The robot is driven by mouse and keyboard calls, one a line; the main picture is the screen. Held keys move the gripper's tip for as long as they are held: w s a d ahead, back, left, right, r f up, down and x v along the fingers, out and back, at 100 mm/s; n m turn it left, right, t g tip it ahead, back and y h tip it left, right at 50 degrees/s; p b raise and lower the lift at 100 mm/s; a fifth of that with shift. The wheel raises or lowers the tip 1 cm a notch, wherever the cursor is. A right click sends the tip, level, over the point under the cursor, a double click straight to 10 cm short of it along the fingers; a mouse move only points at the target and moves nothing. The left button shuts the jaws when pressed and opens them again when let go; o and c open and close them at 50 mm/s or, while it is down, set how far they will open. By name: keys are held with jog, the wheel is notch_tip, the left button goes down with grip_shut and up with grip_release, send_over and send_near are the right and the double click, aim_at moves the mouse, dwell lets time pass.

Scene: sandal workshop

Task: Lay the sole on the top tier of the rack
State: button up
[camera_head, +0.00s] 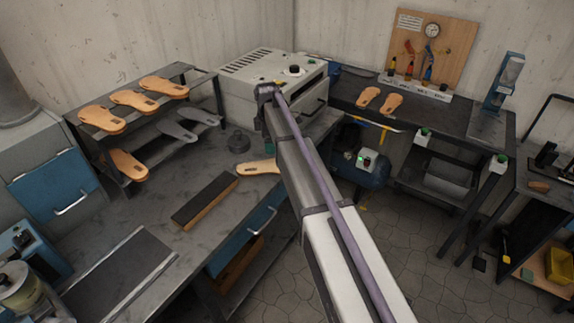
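A tan sole (255,167) lies on the dark workbench (165,230), its right part hidden behind my arm. The two-tier rack (182,70) stands at the back left against the wall. Several soles are on it: tan soles (132,99) lie in a row on its top tier, and a tan sole (127,165) and two grey soles (176,130) are on the lower tier. Some free top-tier surface shows at its right end. My arm crosses the middle of the view; my gripper is not visible, so its state does not show.
A dark block with a wooden side (204,201) and a round dark object (238,141) sit on the bench. Two tan soles (380,100) lie on the back-right bench.

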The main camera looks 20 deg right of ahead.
aim_at(269, 165)
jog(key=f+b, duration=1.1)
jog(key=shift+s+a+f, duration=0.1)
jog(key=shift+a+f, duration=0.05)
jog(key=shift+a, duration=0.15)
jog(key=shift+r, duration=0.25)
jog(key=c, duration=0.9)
